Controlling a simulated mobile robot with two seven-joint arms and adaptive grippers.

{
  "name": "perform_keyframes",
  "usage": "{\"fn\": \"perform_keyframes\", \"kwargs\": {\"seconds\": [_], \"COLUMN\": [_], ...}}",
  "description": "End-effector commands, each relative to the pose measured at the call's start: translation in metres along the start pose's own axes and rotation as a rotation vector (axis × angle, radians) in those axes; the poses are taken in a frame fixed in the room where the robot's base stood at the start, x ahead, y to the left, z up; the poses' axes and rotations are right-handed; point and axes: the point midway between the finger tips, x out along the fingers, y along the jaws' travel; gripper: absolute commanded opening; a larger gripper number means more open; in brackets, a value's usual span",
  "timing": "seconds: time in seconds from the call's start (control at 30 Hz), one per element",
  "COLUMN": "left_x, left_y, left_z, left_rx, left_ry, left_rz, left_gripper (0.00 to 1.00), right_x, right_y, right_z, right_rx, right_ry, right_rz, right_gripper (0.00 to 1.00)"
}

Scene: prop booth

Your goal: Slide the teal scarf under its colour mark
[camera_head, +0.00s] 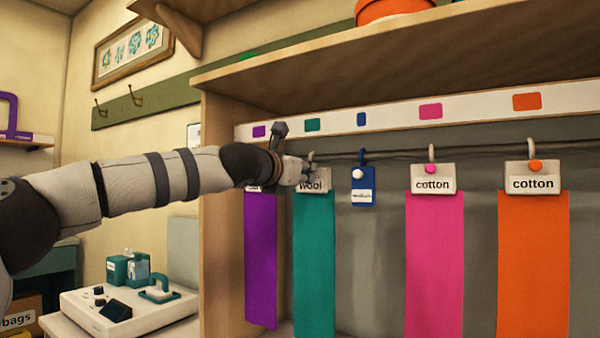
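The teal scarf (314,255) hangs from a hook and a cream card reading "wool" (320,185) on the dark rail (395,153). The teal colour mark (312,125) is on the white strip above the rail. In the picture, the scarf hangs almost straight below this mark. My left gripper (305,172) is at the top of the teal scarf, at its hook and card, and covers part of the card. Its fingers are small and partly hidden, so I cannot tell whether they are closed on the card. My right gripper is not in view.
A purple scarf (260,262) hangs left of the teal one, its card mostly hidden by my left arm. A blue tag (362,190), a pink scarf (434,260) and an orange scarf (533,260) hang to the right. A wooden side panel (222,225) stands at the left.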

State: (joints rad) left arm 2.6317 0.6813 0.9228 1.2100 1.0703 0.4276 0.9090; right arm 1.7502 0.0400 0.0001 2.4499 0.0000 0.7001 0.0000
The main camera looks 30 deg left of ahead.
Motion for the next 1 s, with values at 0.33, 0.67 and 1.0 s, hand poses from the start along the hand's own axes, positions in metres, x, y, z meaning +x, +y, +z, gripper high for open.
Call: {"fn": "perform_keyframes", "kwargs": {"seconds": [0.33,0.67,1.0], "left_x": [-0.001,-0.064,-0.119], "left_y": [0.000,0.001,0.000], "left_z": [0.000,0.002,0.000], "left_rx": [0.000,-0.002,0.000], "left_ry": [-0.001,-0.006,-0.002], "left_rz": [0.000,-0.003,-0.001], "left_gripper": [0.35,0.35,0.35], "right_x": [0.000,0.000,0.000], "right_y": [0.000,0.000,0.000], "right_z": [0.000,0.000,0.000], "right_rx": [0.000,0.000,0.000], "right_ry": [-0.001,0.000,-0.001], "right_rz": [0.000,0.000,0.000], "right_gripper": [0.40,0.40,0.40]}}
